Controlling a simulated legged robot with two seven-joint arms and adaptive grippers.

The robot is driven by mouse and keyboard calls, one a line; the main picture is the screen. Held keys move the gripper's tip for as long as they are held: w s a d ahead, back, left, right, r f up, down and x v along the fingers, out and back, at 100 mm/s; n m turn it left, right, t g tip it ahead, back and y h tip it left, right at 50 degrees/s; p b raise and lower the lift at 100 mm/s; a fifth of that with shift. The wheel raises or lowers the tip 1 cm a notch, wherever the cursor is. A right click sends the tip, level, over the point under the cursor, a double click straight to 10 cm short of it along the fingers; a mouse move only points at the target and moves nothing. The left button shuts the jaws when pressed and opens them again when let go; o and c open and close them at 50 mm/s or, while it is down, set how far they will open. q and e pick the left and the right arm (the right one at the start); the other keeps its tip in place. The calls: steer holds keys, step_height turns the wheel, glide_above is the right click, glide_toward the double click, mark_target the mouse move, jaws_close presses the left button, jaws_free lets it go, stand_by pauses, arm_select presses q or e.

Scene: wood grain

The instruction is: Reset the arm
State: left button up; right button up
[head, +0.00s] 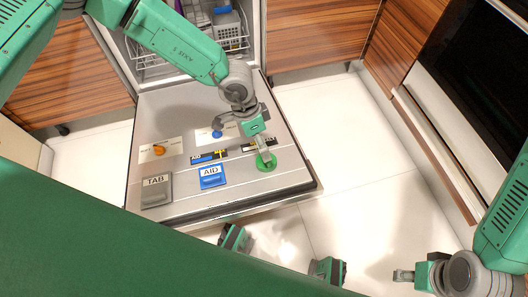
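My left arm comes in from the upper left over a lowered grey door. My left gripper (241,141) is above the door with its fingers spread apart and nothing visible between them. One finger overlaps a green round piece (266,162) in the picture; I cannot tell whether they touch. My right gripper (403,275) is at the lower right over the white floor, apart from any object. Its fingers are seen nearly edge-on, so the gap between them is unclear.
The open dishwasher door (225,195) carries a grey TAB block (157,191), a blue AID block (212,177), an orange piece (159,150) and a blue knob (217,134). A dish rack (229,31) stands behind. Wooden cabinets (320,38) flank it. The right floor (350,135) is clear.

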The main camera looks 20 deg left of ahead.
arm_select(q)
steer(key=shift+v, duration=2.75)
